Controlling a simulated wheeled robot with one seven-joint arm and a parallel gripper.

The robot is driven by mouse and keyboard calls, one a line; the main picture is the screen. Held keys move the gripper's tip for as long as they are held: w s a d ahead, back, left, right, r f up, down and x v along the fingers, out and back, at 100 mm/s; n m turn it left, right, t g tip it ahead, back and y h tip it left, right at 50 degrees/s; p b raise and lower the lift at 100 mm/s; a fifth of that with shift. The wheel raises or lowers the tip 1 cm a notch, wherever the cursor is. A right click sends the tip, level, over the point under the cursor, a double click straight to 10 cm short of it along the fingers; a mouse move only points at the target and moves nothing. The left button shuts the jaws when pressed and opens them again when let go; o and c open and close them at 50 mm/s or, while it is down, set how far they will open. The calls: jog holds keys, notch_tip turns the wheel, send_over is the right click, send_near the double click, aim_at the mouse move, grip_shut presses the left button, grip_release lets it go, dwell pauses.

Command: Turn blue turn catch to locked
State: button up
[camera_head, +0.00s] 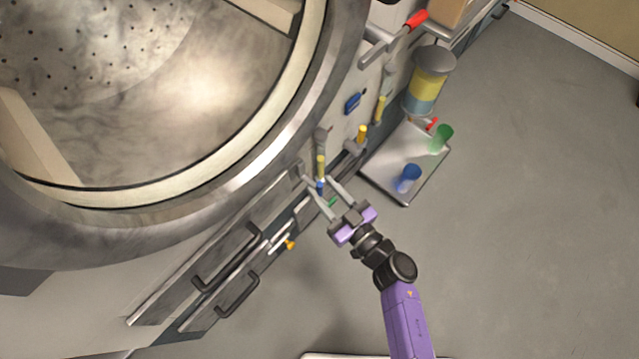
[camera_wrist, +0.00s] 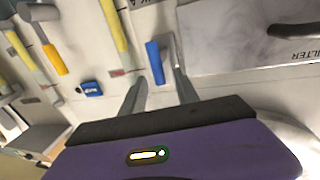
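A blue turn catch (camera_wrist: 155,62) shows in the wrist view as a slim blue handle on a grey metal mount, running nearly upright in the picture, on the pale panel. In the head view a small blue part (camera_head: 320,187) shows between my fingers. My gripper (camera_wrist: 160,76) is open, with one finger on each side of the catch's line. The fingertips are close to the handle; I cannot tell whether they touch it. In the head view my gripper (camera_head: 319,180) reaches to the panel's lower edge from below right.
Yellow-handled levers (camera_head: 362,134) and a blue knob (camera_head: 353,103) sit nearby on the panel. A tray (camera_head: 375,184) with blue and green cups stands to the right. A drawer front with dark handles (camera_head: 226,262) is at lower left. Floor at right is clear.

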jog(key=shift+x, duration=0.95)
jog(key=shift+c, duration=0.3)
grip_shut()
